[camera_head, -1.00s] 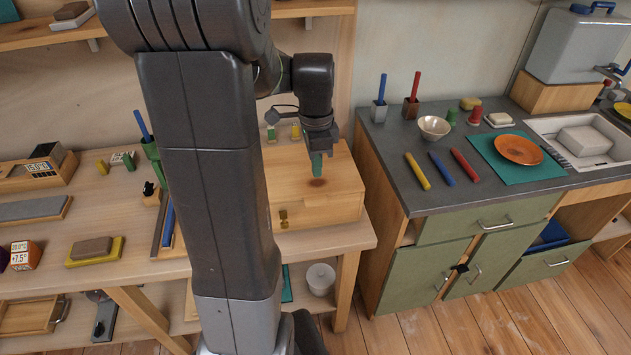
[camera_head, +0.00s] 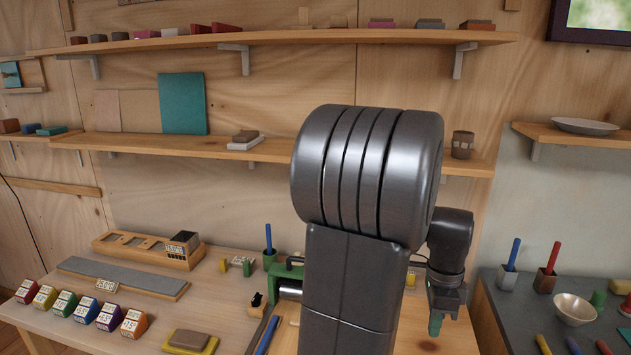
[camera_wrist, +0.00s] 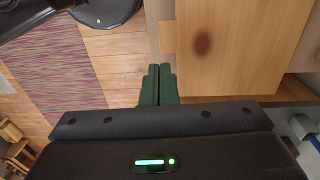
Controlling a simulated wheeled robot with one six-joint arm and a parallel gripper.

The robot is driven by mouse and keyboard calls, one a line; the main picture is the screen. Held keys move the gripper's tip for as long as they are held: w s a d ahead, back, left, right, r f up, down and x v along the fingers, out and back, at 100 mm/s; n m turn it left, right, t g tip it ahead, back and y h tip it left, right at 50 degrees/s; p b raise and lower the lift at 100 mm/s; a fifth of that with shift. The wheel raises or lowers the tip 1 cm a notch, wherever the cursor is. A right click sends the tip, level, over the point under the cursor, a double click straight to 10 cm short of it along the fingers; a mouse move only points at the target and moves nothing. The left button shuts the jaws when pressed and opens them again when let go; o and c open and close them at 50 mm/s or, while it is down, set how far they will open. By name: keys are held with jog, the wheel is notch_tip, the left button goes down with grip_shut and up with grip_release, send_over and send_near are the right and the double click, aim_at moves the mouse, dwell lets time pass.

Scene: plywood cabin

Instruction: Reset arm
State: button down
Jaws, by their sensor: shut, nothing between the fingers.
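My gripper (camera_head: 435,325) hangs below my dark arm at the right of centre in the head view, its green fingers pointing down. In the wrist view the two green fingers (camera_wrist: 158,84) lie side by side, shut with nothing between them. Beyond them is the light wooden box (camera_wrist: 235,45) with a dark round spot on its top. The fingers are above and to the side of the box, apart from it as far as I can see. My arm hides part of the bench behind it.
The workbench (camera_head: 225,310) holds colored blocks (camera_head: 75,305), a grey strip (camera_head: 125,275) and a sponge-like block (camera_head: 190,340). Wooden shelves (camera_head: 300,37) run along the wall. The grey counter (camera_head: 510,320) at right holds a bowl (camera_head: 574,309) and pen cups. A striped rug (camera_wrist: 45,65) lies on the floor.

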notch_tip(320, 180, down, 11)
jog(key=shift+r+b, duration=0.1)
jog(key=shift+b, duration=1)
